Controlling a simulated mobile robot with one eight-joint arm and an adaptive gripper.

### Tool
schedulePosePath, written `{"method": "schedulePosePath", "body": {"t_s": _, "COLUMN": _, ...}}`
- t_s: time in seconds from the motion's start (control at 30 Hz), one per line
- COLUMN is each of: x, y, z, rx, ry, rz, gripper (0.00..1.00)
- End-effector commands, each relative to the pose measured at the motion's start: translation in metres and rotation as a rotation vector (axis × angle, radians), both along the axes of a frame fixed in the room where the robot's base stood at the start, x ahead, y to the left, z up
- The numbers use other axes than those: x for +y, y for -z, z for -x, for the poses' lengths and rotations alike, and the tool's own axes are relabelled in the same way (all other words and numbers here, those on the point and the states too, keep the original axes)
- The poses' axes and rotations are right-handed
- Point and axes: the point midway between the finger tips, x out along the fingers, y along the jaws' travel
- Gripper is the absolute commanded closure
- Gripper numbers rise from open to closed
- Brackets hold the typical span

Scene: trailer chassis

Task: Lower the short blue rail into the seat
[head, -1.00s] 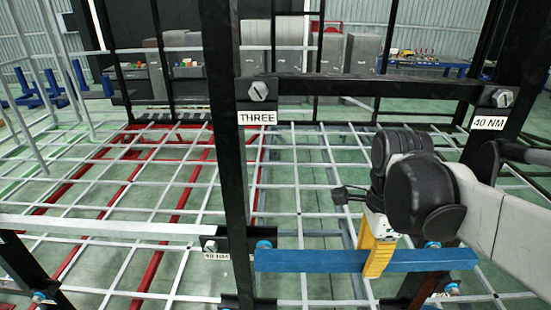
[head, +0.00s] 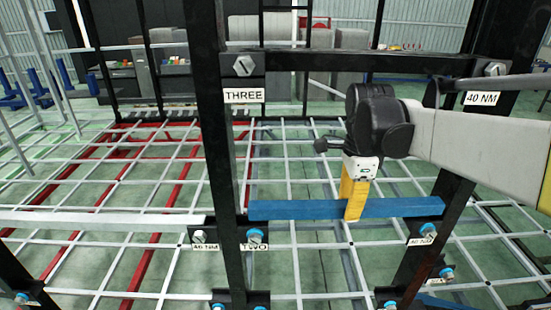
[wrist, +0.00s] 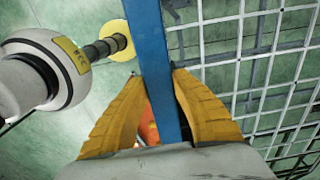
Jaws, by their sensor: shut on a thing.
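The short blue rail (head: 300,210) lies level across the gap between two black posts in the head view. My gripper (head: 354,200) is shut on it right of its middle, with yellow fingers on both sides. In the wrist view the rail (wrist: 148,40) runs between the fingers (wrist: 158,78). The rail appears just above the left bracket (head: 256,240), labelled TWO, and the right bracket (head: 424,234), labelled 40 NM. Both have blue-headed bolts. The exact gap between rail ends and brackets cannot be told.
A black crossbar (head: 370,64) spans the posts above my gripper. The left post (head: 222,150) stands close to the rail's left end. A white rail (head: 100,222) sits at left. Lower brackets with bolts (head: 388,300) are below. A grid of light bars (head: 130,190) lies behind.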

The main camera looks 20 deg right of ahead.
Motion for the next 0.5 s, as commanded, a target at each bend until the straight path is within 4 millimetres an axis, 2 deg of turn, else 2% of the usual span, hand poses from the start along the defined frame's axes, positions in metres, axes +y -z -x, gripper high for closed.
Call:
{"method": "schedulePosePath", "body": {"t_s": 0.27, "x": -0.009, "y": 0.003, "z": -0.033, "rx": 0.000, "ry": 0.000, "rz": 0.000, "gripper": 1.00}}
{"method": "schedulePosePath", "body": {"t_s": 0.5, "x": -0.009, "y": 0.036, "z": -0.031, "rx": 0.000, "ry": 0.000, "rz": 0.000, "gripper": 1.00}}
